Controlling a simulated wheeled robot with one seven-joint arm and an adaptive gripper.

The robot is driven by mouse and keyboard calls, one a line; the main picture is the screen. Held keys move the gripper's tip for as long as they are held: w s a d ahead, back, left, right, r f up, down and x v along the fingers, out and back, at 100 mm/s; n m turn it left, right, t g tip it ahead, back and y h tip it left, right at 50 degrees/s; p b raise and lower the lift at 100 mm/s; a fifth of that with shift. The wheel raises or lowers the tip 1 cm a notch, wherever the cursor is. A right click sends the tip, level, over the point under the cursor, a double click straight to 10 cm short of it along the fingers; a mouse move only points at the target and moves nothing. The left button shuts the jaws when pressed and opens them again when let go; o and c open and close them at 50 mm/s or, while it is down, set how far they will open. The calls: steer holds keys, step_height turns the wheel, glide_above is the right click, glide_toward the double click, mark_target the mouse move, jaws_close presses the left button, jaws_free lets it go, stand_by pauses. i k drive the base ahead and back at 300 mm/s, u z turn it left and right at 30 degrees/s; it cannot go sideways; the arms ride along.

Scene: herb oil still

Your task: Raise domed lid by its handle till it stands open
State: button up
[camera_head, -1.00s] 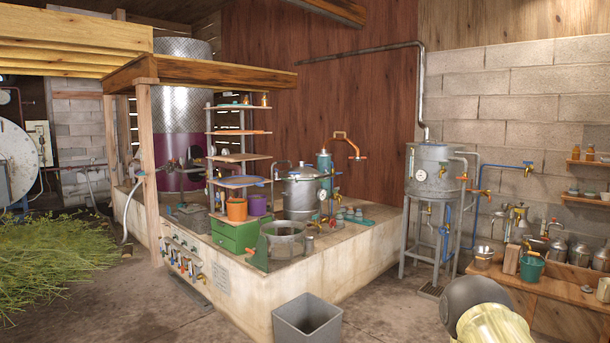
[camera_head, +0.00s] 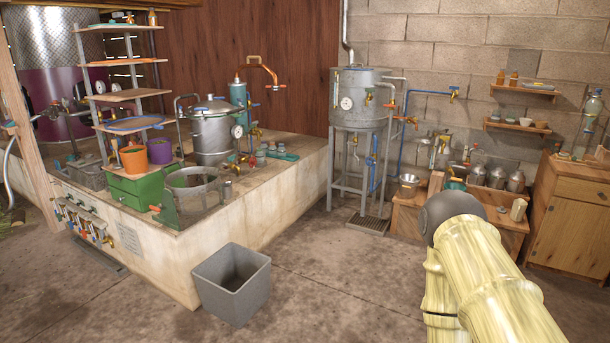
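A steel pot (camera_head: 212,143) stands upright on the concrete ledge left of the middle. A low domed lid (camera_head: 212,107) sits closed on top of it, with a small dark fitting at its crown. Whether that fitting is the handle is too small to tell. A round dial is on the pot's right side. A raised grey tank (camera_head: 361,100) stands on legs further right, and its top also looks closed. Part of my arm shows at lower right, well apart from the pot. My gripper is not in view.
The concrete ledge (camera_head: 275,188) carries an open grey vessel (camera_head: 197,199), green drawers (camera_head: 140,192) and a tiered shelf. A grey bin (camera_head: 233,285) stands on the floor before it. A wooden bench (camera_head: 410,217) is at right.

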mark_target(216, 108)
steer(key=z, duration=0.2)
steer(key=i, duration=1.75)
steer(key=u, duration=0.5)
steer(key=i, duration=2.15)
steer(key=u, duration=0.55)
